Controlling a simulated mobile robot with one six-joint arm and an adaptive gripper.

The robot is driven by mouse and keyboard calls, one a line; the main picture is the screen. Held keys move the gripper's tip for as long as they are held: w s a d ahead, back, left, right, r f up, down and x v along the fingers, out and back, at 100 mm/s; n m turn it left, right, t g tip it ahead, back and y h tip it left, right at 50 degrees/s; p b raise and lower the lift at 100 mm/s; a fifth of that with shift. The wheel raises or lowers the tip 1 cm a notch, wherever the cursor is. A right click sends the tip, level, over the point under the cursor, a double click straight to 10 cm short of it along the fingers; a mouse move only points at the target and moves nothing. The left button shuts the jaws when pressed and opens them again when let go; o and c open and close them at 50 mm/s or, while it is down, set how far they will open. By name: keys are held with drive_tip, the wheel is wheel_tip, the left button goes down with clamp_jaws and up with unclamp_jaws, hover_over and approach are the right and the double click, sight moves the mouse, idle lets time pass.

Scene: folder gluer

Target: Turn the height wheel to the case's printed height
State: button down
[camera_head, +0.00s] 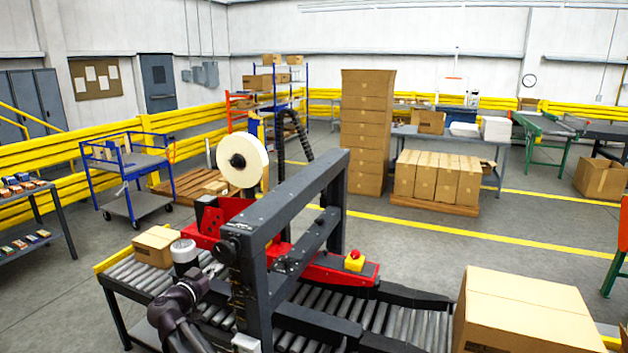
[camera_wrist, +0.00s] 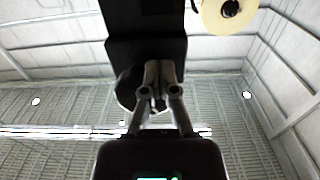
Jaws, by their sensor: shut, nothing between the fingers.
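The case sealer (camera_head: 262,275) stands over a roller conveyor. Its height wheel looks to be the dark round knob (camera_head: 228,249) on the near side of its frame. In the wrist view, a dark disc (camera_wrist: 127,88) shows partly behind my gripper (camera_wrist: 160,72), under a dark beam. My fingers are together, close to this disc; whether they touch it I cannot tell. My arm comes up from below in the head view, its end beside the knob. A small carton (camera_head: 155,246) sits on the rollers at the left. No printed height is readable.
A large carton (camera_head: 525,312) stands at the right front. A tape roll (camera_head: 242,160) rises above the sealer and a red button (camera_head: 354,260) sits on it. Stacked cartons (camera_head: 366,135) and a blue cart (camera_head: 127,175) stand behind.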

drive_tip(key=shift+s+d+f, duration=0.1)
drive_tip(key=shift+s+d, duration=0.1)
drive_tip(key=shift+d, duration=0.25)
drive_tip(key=shift+s+d+f, duration=0.1)
drive_tip(key=shift+s+d, duration=0.1)
drive_tip(key=shift+d, duration=0.25)
drive_tip(key=shift+s+d+r, duration=0.15)
drive_tip(key=shift+d, duration=0.3)
drive_tip(key=shift+s+d+r, duration=0.1)
drive_tip(key=shift+s+d, duration=0.05)
drive_tip(key=shift+d, duration=0.25)
idle(0.7)
drive_tip(key=shift+f, duration=0.1)
drive_tip(key=shift+s+d+f+b, duration=0.1)
drive_tip(key=shift+d+f+b, duration=0.15)
drive_tip(key=shift+b, duration=0.1)
drive_tip(key=shift+a, duration=0.1)
idle(0.3)
drive_tip(key=v, duration=0.6)
idle(0.3)
